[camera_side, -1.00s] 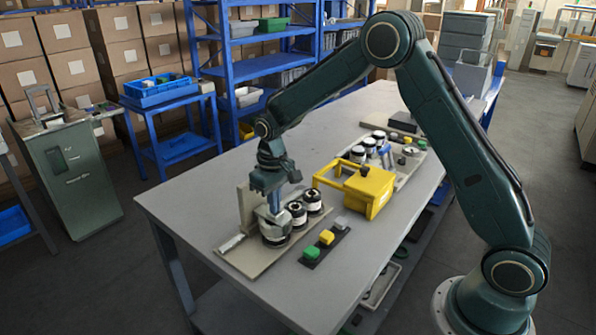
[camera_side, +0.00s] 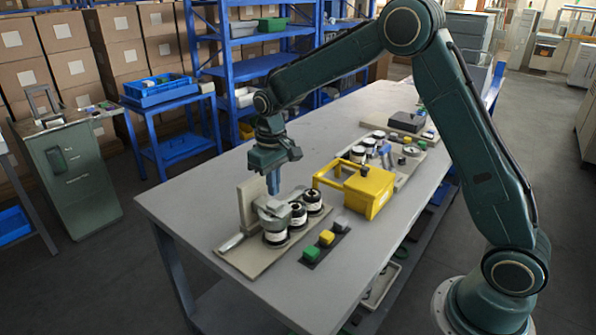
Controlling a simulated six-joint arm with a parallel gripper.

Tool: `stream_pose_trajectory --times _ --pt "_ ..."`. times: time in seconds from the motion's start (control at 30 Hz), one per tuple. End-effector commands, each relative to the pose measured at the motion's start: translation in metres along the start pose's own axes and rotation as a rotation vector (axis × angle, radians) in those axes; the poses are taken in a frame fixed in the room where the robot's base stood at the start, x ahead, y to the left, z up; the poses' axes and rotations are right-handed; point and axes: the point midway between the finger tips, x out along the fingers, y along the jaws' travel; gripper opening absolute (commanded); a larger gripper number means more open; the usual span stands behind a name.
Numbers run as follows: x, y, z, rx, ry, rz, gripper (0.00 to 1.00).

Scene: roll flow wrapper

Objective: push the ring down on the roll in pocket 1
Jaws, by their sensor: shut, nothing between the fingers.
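Several rolls with white sides and black ends stand in a row on a beige fixture plate (camera_side: 238,262). The nearest roll (camera_side: 275,238) has a grey round piece (camera_side: 271,211) over its top, perhaps the ring; how far down it sits is too small to tell. The middle roll (camera_side: 298,217) and the far roll (camera_side: 313,201) show dark tops with pale centres. No pocket numbers are legible. My gripper (camera_side: 273,190) points down, shut and empty, above the grey piece with a small gap seeming to show.
A beige upright (camera_side: 248,204) stands behind the nearest roll. A yellow box with a handle (camera_side: 369,192) stands right of the rolls. A strip with green, yellow and grey buttons (camera_side: 325,240) lies in front. More rolls (camera_side: 358,154) sit farther back. The table's left side is clear.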

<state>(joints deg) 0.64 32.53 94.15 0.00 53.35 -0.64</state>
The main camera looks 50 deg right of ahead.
Motion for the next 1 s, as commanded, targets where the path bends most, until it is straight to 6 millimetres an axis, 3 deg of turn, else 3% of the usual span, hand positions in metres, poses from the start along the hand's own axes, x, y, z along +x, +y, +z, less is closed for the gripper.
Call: stream_pose_trajectory --times 0.43,1.0 --pt "-0.028 0.0 -0.001 0.0 0.002 0.0 0.0" --pt "-0.036 0.0 0.003 0.0 0.008 0.0 0.0"
